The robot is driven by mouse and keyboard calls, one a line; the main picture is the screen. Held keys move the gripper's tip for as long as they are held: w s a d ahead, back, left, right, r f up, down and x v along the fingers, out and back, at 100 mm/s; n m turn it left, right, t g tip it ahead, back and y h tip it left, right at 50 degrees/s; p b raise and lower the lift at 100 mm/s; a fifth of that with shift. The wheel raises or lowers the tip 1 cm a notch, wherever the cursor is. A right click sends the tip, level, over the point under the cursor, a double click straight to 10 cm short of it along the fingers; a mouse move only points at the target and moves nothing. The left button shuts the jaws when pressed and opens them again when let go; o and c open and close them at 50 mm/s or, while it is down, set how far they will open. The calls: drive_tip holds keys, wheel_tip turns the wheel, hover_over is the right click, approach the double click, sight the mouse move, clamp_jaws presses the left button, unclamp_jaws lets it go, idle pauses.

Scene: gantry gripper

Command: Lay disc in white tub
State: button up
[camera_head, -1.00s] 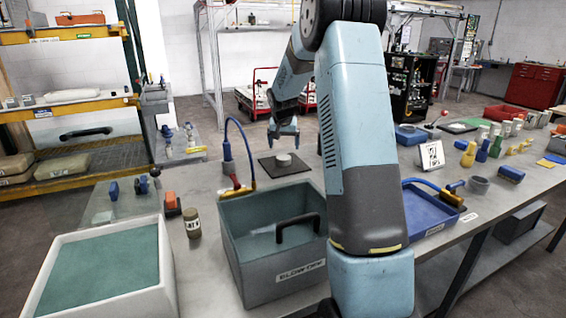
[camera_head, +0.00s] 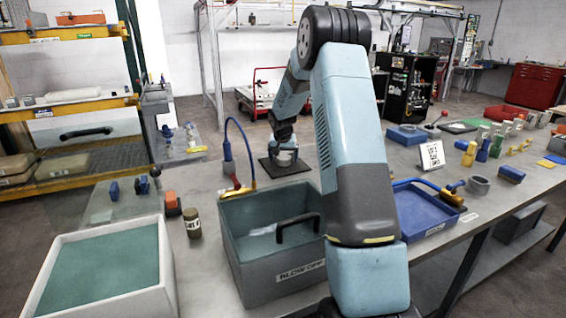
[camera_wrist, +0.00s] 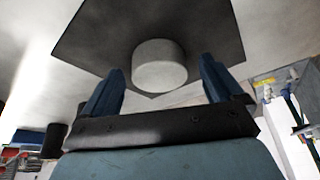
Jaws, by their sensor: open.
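The disc (camera_wrist: 159,66), a short pale grey cylinder, rests on a dark square mat (camera_wrist: 95,30) in the wrist view. In the head view the mat (camera_head: 273,170) lies on the bench behind the grey bin, and my gripper partly hides the disc. My gripper (camera_head: 284,158) is open, low over the mat and pointing down at the disc. In the wrist view its two blue fingers (camera_wrist: 162,72) stand apart on either side of the disc, with gaps showing. The white tub (camera_head: 166,270), with a green inner floor, stands at the front left of the bench.
A small jar (camera_head: 193,226), an orange-red item (camera_head: 172,205) and a blue hose (camera_head: 245,140) are nearby. A blue tray (camera_head: 415,205) lies to the right.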

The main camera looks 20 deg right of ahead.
sight(284, 156)
drive_tip(key=c, duration=1.4)
drive_tip(key=shift+o, duration=0.2)
drive_tip(key=shift+r, duration=0.6)
wheel_tip(284, 156, up, 3)
drive_tip(key=shift+s+f, duration=0.15)
drive_tip(key=s+a+r, duration=0.4)
drive_tip(key=s+r, duration=0.5)
drive_tip(key=s, duration=0.4)
drive_tip(key=shift+a+r, duration=0.15)
